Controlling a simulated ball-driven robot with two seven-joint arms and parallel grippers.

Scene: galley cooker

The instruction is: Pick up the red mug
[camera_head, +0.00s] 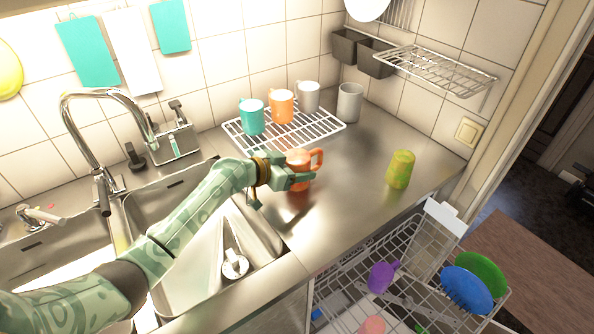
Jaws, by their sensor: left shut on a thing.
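An orange-red mug (301,159) stands upright at the left part of the steel counter, just right of the sink, with its handle to the right. My left gripper (298,179) is shut on this mug, and its fingers cover part of the mug's body. From this view I cannot tell whether the mug's base touches the counter. Another orange mug (282,106) stands on the wire rack behind, between a teal mug (252,117) and a grey mug (308,97). My right gripper is not in view.
The wire rack (330,128) lies behind the held mug, with a grey cup (349,103) beside it. A yellow-green cup (400,169) stands at the right. The sink (262,232) and an open dishwasher rack (345,275) lie in front. The counter's middle is clear.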

